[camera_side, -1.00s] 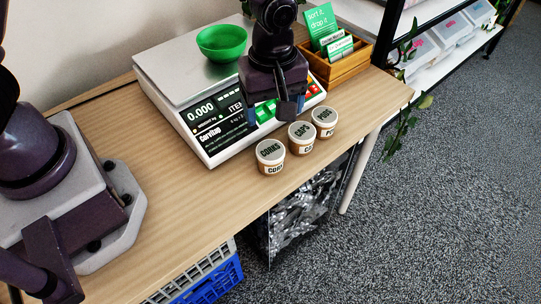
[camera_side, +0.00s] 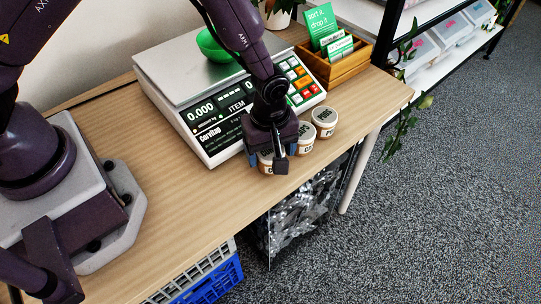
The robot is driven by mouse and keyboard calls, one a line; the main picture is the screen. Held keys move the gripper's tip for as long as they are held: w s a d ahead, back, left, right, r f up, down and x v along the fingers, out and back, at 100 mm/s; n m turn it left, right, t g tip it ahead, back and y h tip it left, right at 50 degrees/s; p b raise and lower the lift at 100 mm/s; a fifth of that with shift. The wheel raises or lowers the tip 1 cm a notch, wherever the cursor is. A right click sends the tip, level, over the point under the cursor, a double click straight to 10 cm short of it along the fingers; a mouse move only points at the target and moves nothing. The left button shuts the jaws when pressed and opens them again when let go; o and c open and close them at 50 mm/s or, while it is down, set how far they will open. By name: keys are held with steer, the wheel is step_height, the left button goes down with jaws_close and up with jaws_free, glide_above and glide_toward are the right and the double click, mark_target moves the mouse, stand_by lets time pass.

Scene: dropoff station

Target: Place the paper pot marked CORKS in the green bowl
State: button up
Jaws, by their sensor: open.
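The paper pot marked CORKS (camera_side: 265,164) stands on the table near its front edge, mostly hidden behind my gripper. My gripper (camera_side: 267,163) is open and lowered over this pot, with its fingers at the pot's sides. I cannot tell whether they touch it. The green bowl (camera_side: 214,46) sits on the pan of the scale, partly hidden by my arm. A second paper pot (camera_side: 301,138) stands just right of my gripper, partly covered by it. A third paper pot (camera_side: 324,121) stands beyond that one.
The scale (camera_side: 164,71) with its display and keys stands behind the pots. A wooden box of cards (camera_side: 345,67) is at the back right. A plant (camera_side: 411,130) hangs by the right edge.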

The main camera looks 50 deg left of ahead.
steer(key=c, duration=0.9)
